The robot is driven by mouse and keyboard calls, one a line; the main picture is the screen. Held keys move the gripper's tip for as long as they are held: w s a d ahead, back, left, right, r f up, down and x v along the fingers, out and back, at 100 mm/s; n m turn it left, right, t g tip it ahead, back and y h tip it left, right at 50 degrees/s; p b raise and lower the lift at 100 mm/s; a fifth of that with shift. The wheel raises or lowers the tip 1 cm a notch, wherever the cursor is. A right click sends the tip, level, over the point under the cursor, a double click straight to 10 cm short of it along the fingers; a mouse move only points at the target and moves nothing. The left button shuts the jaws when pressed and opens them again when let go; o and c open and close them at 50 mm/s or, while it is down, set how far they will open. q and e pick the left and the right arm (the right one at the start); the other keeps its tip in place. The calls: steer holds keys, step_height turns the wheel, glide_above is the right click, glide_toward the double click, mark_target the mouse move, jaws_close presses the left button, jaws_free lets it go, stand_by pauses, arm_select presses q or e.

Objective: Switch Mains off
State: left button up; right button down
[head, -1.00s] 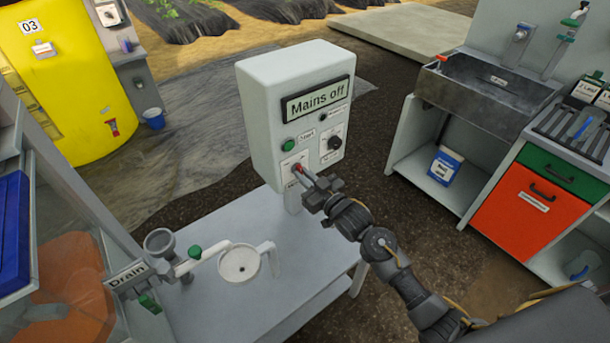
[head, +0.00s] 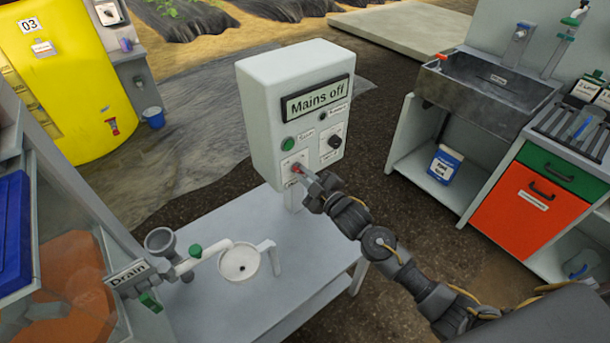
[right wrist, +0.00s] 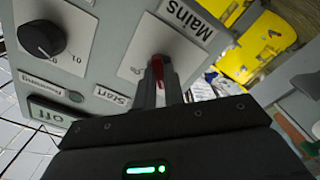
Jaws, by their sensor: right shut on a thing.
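The grey control box (head: 255,130) stands on the bench, with a display panel (head: 317,98) reading "Mains off". Its front has a green Start button (head: 288,144), a black knob (head: 334,142) and, at lower left, a red Mains switch (head: 296,168). In the right wrist view the red Mains switch (right wrist: 157,66) sits between my fingertips, beside the "Mains" label (right wrist: 181,15). My right gripper (head: 308,178) is shut on the red switch, which its fingers partly hide. The black knob (right wrist: 41,38) also shows there. My left gripper is not in view.
A sink (head: 485,88) and an orange-fronted cabinet (head: 525,212) stand at right. A yellow tank (head: 65,90) stands at far left.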

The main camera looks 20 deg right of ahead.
stand_by(0.5)
steer(key=c, duration=1.5)
jaws_free()
steer(key=shift+s+d+f, duration=0.1)
steer(key=shift+s, duration=0.15)
steer(key=shift+b+v, duration=1.1)
steer(key=shift+v, duration=4.05)
